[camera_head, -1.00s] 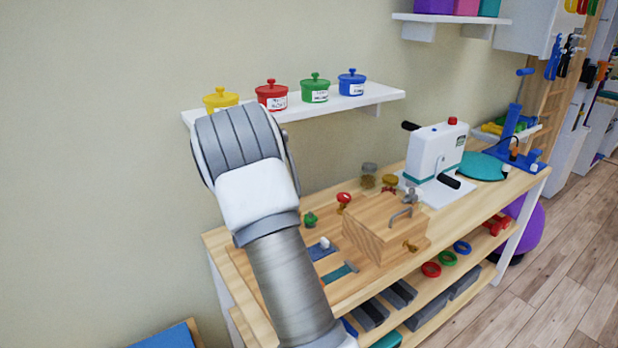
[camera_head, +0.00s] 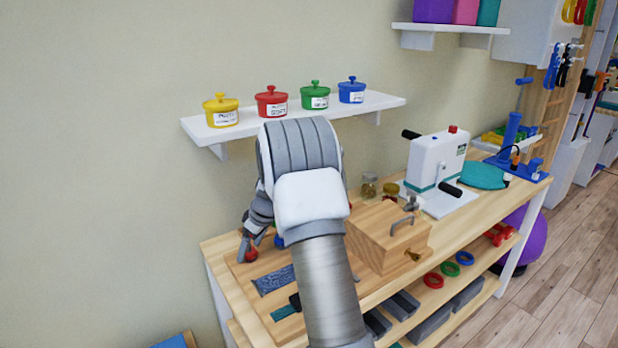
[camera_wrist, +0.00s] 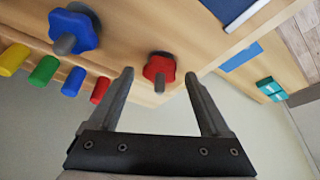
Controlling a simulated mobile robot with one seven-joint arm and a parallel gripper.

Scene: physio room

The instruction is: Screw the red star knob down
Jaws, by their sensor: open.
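The red star knob (camera_wrist: 160,70) sits on a grey stem on the wooden board in the wrist view. My gripper (camera_wrist: 159,75) is open, with its fingertips on either side of the knob and the knob in the gap; I cannot tell if they touch it. A blue star knob (camera_wrist: 76,31) with a grey stem is beside it to the left. In the head view my gripper (camera_head: 245,248) is at the board's left end, with the red knob (camera_head: 251,256) partly hidden by the fingers and the blue knob (camera_head: 279,241) just right of it.
Several coloured pegs (camera_wrist: 45,70) stand left of the knobs in the wrist view. A wooden box with a handle (camera_head: 388,240) is right of my arm. A white crank machine (camera_head: 436,160) stands farther right. A wall shelf with jars (camera_head: 300,112) hangs above the bench.

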